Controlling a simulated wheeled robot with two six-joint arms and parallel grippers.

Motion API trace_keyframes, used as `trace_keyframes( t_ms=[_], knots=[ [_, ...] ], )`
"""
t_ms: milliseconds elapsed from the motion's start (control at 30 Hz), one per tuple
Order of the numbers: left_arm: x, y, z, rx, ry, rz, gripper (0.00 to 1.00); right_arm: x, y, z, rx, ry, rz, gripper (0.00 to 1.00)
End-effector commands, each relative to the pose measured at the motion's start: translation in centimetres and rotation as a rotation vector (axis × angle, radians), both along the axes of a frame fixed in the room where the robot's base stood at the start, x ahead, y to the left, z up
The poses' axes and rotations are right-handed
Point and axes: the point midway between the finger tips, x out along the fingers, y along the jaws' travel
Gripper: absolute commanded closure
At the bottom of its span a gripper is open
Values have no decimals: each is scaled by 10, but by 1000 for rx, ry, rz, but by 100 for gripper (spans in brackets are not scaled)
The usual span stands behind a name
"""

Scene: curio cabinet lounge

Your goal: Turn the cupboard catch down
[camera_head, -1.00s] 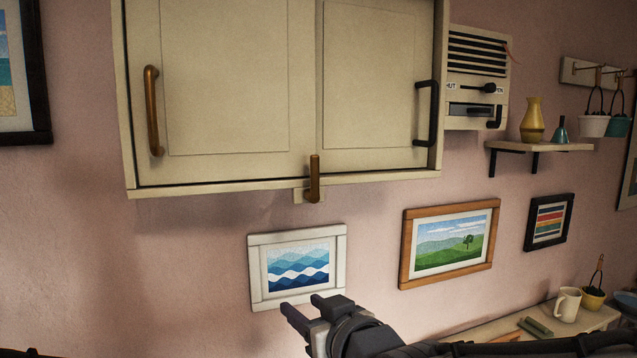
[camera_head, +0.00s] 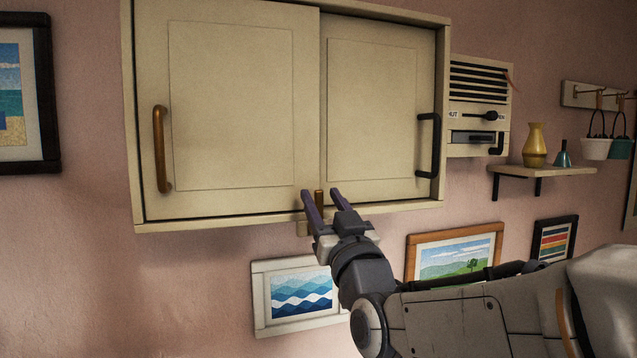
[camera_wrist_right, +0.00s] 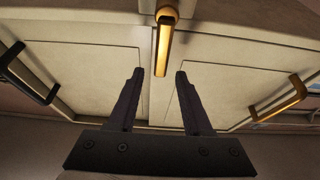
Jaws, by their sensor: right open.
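The cupboard (camera_head: 235,115) is cream with two doors and hangs on the pink wall. Its catch (camera_head: 319,198) is a short brass lever at the bottom edge where the doors meet; it points up across the door seam. My right gripper (camera_head: 322,192) is open and empty, with its fingers on either side of the catch in the head view. In the right wrist view, which looks upside down, the lever (camera_wrist_right: 163,45) lines up with the gap between the fingertips. I cannot tell if they touch. The catch's lower part is partly hidden by the gripper. My left gripper is not in view.
A brass handle (camera_head: 161,150) is on the left door and a black handle (camera_head: 429,145) on the right. A vented panel (camera_head: 481,105) and a shelf (camera_head: 545,171) are to the right. Framed pictures, including a wave picture (camera_head: 259,300), hang below.

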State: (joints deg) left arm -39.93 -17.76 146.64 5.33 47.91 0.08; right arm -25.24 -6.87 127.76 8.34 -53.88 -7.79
Motion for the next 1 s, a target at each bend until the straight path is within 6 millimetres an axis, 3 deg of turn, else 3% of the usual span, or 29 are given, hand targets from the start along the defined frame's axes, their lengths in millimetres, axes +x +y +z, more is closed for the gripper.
trace_keyframes(
  t_ms=[33, 200, 533, 567, 600, 700, 1000],
  knots=[
    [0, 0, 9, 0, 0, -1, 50, 8, 2, 6, -1, 2, -1, 50],
    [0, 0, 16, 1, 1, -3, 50, 21, 7, 11, 0, 1, 0, 50],
    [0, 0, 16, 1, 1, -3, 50, 25, 8, 10, -1, 1, 1, 50],
    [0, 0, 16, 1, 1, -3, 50, 25, 8, 10, 0, 1, 0, 54],
    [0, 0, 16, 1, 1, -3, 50, 25, 8, 10, -1, 1, 1, 69],
    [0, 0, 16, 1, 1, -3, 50, 24, 8, 10, 0, 1, 0, 100],
    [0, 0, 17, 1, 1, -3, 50, 24, 8, 10, -1, 1, 1, 100]
  ],
)
